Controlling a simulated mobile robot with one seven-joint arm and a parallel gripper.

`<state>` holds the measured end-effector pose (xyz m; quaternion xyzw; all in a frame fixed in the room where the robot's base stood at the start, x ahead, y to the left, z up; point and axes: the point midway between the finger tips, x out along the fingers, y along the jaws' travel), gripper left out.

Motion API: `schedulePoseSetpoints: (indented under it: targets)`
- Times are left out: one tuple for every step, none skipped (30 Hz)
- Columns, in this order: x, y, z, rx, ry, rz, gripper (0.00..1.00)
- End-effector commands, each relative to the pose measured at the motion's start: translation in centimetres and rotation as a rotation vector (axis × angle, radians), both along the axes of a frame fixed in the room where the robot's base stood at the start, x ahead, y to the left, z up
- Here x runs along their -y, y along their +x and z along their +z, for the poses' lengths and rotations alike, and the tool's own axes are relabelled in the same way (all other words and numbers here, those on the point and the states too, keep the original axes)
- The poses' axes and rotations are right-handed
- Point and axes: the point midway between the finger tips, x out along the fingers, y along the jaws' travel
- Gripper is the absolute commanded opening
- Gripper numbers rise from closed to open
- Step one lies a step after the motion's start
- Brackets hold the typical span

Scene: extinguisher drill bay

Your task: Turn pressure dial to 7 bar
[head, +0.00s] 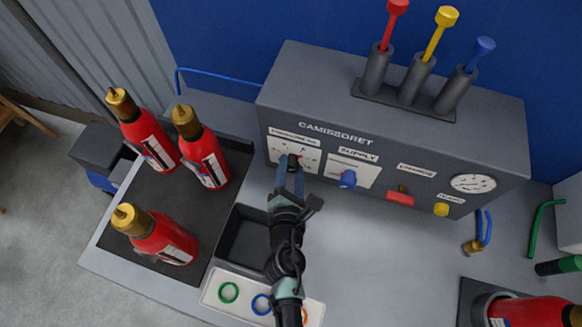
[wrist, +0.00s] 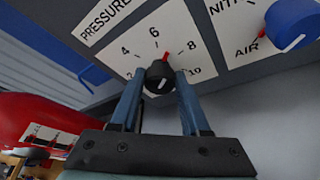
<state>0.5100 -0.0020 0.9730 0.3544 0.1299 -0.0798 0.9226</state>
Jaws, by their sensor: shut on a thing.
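The pressure dial is a black knob (wrist: 158,76) on a white scale plate (wrist: 125,55) marked 4, 6, 8 and 10. Its red pointer (wrist: 166,57) shows above the knob in the wrist view, pointing between 6 and 8, about midway. My gripper (wrist: 160,88) has one finger on each side of the knob and is shut on it. In the head view my gripper (head: 291,168) reaches the plate at the left of the grey console (head: 400,125) and covers part of the dial.
A blue supply knob (head: 347,179) sits right of the dial, its pointer at AIR in the wrist view. Further right are a red lever (head: 400,198), a yellow knob (head: 441,209) and a round gauge (head: 473,183). Red extinguishers (head: 170,240) stand at left.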

Motion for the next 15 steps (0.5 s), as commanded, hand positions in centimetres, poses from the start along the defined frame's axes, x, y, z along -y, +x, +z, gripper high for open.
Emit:
schedulePoseSetpoints:
  targets:
    - [-0.03,-0.05,-0.07,-0.002,0.001,0.000,0.00]
    - [-0.02,-0.06,-0.08,-0.002,0.000,0.001,0.00]
    - [-0.03,-0.04,-0.08,-0.002,0.000,0.001,0.49]
    - [-0.03,-0.04,-0.08,-0.002,0.000,0.001,0.55]
    - [-0.03,-0.04,-0.08,-0.001,0.000,0.000,0.60]
    - [-0.02,-0.04,-0.07,-0.001,0.000,0.000,0.67]
    - [-0.02,-0.04,-0.07,-0.001,0.000,0.000,0.73]
    - [-0.03,-0.04,-0.06,-0.001,-0.001,0.000,0.76]
    - [-0.02,-0.03,-0.06,-0.001,-0.001,0.000,0.76]
    - [-0.02,-0.02,-0.05,-0.001,-0.001,0.000,0.76]
    - [-0.02,-0.02,-0.05,-0.001,-0.001,0.000,0.76]
    - [-0.02,-0.02,-0.05,-0.001,-0.001,0.000,0.76]
    - [-0.01,-0.02,-0.04,-0.001,-0.001,0.000,0.76]
    - [-0.02,-0.01,-0.03,-0.001,-0.001,0.000,0.76]
    - [-0.01,-0.02,-0.02,-0.001,-0.001,0.000,0.76]
